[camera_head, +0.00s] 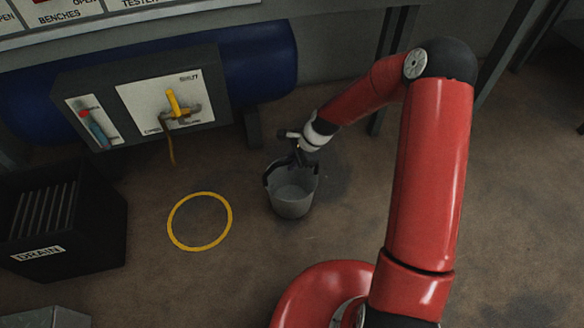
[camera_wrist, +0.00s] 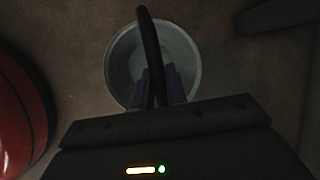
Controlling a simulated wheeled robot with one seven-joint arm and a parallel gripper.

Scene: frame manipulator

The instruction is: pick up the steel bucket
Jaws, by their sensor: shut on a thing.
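The steel bucket (camera_head: 291,204) is grey and open-topped, and looks upright and empty. In the head view it is right of the yellow floor ring, and I cannot tell whether its base touches the floor. In the wrist view I look down into the bucket (camera_wrist: 122,66), with its dark handle (camera_wrist: 146,30) arching across the opening. My gripper (camera_head: 297,160) is above the bucket's rim. In the wrist view its fingers (camera_wrist: 160,86) are closed around the handle. The exact contact between fingers and handle is dark and hard to see.
A yellow ring (camera_head: 200,249) is marked on the floor left of the bucket. A black drain crate (camera_head: 68,262) stands at the far left. A grey panel (camera_head: 140,95) with a yellow-handled valve is behind, before a blue tank (camera_head: 262,50). Floor to the right is clear.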

